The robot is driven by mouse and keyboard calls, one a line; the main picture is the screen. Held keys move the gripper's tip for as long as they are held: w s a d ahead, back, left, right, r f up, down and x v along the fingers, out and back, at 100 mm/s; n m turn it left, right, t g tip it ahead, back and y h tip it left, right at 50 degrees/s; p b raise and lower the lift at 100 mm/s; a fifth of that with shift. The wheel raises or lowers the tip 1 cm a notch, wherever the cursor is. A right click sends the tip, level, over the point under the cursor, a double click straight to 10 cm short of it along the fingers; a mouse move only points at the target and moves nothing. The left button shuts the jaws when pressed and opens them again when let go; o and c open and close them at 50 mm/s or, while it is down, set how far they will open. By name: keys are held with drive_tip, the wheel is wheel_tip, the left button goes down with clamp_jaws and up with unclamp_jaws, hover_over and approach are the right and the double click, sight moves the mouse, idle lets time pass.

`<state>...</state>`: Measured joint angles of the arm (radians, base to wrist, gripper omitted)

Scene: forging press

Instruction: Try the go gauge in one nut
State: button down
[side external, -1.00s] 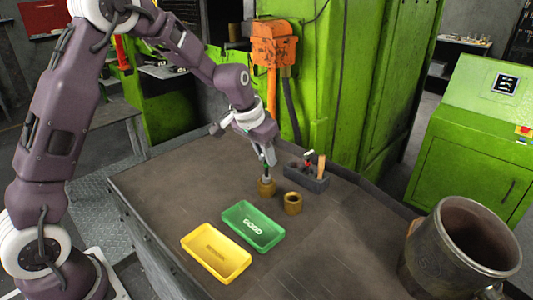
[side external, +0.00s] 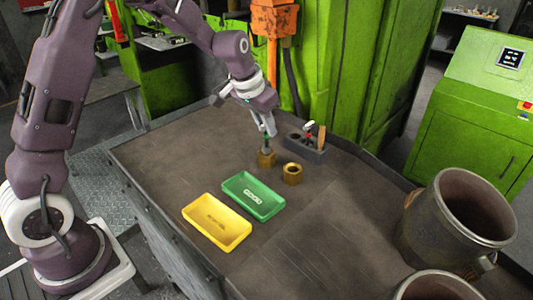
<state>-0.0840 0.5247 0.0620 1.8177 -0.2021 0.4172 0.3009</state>
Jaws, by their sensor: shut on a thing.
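My gripper (side external: 268,137) points down over the farther of two brass-coloured nuts and is shut on the slim gauge (side external: 266,148). The gauge has a grey lower part and a touch of green near my fingers. Its lower end meets the top of the farther nut (side external: 266,160); how deep it sits in the bore is too small to tell. The second nut (side external: 292,174) stands free to the right, its dark bore facing up.
A green tray marked GOOD (side external: 253,196) and a yellow tray (side external: 217,222) lie in front of the nuts. A grey tool holder (side external: 307,149) stands behind right. Large metal drums (side external: 456,222) stand at the right.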

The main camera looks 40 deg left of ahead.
drive_tip(key=shift+r, duration=2.65)
